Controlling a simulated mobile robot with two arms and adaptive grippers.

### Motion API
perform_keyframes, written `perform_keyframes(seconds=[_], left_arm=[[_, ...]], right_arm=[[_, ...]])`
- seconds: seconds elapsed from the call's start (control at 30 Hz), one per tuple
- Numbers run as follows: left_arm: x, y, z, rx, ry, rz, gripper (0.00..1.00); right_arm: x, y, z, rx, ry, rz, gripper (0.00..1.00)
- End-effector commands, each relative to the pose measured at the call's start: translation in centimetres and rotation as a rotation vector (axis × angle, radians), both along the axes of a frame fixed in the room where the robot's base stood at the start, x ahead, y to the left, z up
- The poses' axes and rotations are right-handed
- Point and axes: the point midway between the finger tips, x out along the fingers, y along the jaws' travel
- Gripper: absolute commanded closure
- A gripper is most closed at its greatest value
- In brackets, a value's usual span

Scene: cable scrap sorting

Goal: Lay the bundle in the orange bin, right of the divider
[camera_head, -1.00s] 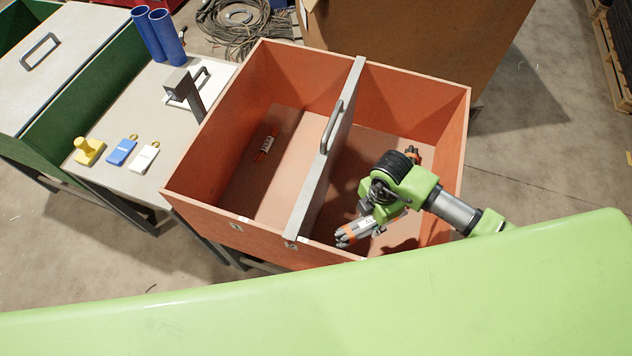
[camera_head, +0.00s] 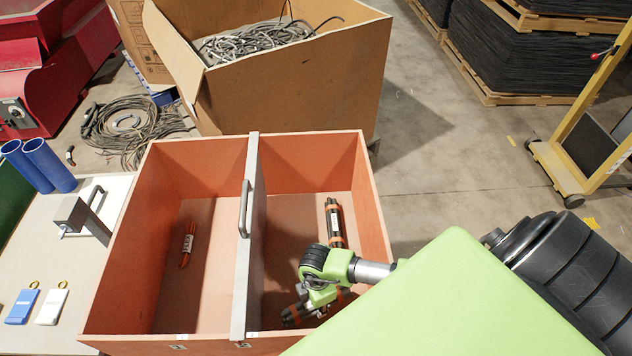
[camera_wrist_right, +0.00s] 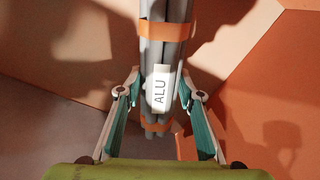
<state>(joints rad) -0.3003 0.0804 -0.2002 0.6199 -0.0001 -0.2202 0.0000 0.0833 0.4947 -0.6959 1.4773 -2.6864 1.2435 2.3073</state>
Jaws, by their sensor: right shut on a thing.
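The orange bin (camera_head: 205,152) has a grey metal divider (camera_head: 242,270) with a handle. My right gripper (camera_head: 318,300) is inside the compartment right of the divider, near its front. It is shut on the bundle (camera_head: 293,316), grey rods with orange bands. In the right wrist view, the bundle (camera_wrist_right: 165,50) runs between the fingers of the gripper (camera_wrist_right: 160,88) and shows a white "ALU" label. The gripper hides the bundle's middle in the head view. I cannot tell whether the bundle touches the bin floor. My left gripper is not in view.
A dark bundle with orange bands (camera_head: 334,225) lies at the back of the right compartment. A small orange-red bundle (camera_head: 187,245) lies in the left compartment. A cardboard box of cable (camera_head: 290,85) stands behind the bin. A side table (camera_head: 75,275) holds blue and white tags.

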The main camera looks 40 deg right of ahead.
Motion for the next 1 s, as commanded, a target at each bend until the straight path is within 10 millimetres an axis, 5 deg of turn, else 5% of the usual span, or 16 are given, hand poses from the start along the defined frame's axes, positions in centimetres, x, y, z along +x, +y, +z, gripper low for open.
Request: perform_keyframes(seconds=[0.27, 0.7, 0.73, 0.77, 1.0], left_arm=[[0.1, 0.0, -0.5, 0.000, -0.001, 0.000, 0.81], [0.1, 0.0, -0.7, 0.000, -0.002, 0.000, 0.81], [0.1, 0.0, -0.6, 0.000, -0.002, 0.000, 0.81], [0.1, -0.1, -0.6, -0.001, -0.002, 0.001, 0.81], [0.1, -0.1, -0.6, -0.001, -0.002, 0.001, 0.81]], right_arm=[[0.1, 0.1, -3.4, 0.000, -0.001, 0.001, 1.00], [0.0, 0.0, -4.1, 0.000, -0.001, 0.001, 1.00], [-0.1, 0.0, -4.1, -0.001, 0.001, 0.002, 0.58], [-0.1, 0.0, -4.0, -0.001, 0.001, 0.002, 0.50], [-0.1, 0.0, -4.0, -0.001, 0.001, 0.002, 0.49]])
